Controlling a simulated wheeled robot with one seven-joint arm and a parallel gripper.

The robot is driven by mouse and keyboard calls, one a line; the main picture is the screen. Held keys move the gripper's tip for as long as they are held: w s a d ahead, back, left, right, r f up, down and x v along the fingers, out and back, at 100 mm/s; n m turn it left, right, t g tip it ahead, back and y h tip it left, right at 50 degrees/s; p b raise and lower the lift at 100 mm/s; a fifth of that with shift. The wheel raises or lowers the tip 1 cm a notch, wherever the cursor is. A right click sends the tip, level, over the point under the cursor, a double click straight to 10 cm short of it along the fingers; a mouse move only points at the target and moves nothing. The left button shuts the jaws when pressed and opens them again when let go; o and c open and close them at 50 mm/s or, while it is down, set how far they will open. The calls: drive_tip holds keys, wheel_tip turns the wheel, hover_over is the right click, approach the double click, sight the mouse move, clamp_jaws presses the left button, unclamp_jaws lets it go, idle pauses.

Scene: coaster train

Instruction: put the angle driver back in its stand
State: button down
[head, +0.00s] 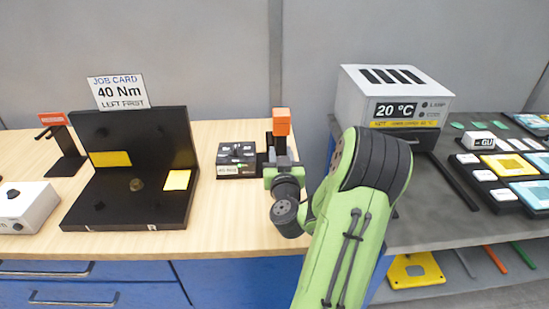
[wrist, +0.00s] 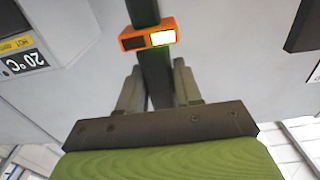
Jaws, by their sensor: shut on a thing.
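The angle driver, a dark bar with an orange block (head: 281,122), is upright in the head view above the bench's right end. In the wrist view its orange block (wrist: 150,38) carries a small lit white-and-green screen. My gripper (head: 281,157) is shut on the dark bar, and both fingers flank it in the wrist view (wrist: 157,88). The driver's lower end is hidden behind my gripper and wrist. A black stand with a red label and forked arm (head: 68,155) stands empty at the left; I cannot tell whether it is the driver's stand.
A black open fixture (head: 128,205) with yellow patches fills the bench's left middle, with a job card (head: 118,93) behind. A small black box (head: 237,158) sits just left of my gripper. A heater box (head: 395,95) stands right. Bare wood lies in front of the black box.

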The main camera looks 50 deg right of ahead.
drive_tip(key=shift+w+d+r+p, duration=0.3)
drive_tip(key=shift+w+d+p, duration=0.15)
drive_tip(key=shift+p, duration=0.15)
drive_tip(key=p+x, duration=0.4)
drive_tip(key=shift+w+d, duration=0.1)
drive_tip(key=shift+w, duration=0.05)
drive_tip(key=shift+w+d, duration=0.1)
drive_tip(key=shift+d, duration=0.1)
drive_tip(key=shift+p+x, duration=1.25)
drive_tip(key=shift+p, duration=0.3)
drive_tip(key=p+x, duration=0.7)
drive_tip(key=p, duration=0.1)
idle(1.4)
drive_tip(key=shift+w+d+f+p, duration=0.1)
drive_tip(key=shift+f+p, duration=0.05)
drive_tip(key=shift+p, duration=0.15)
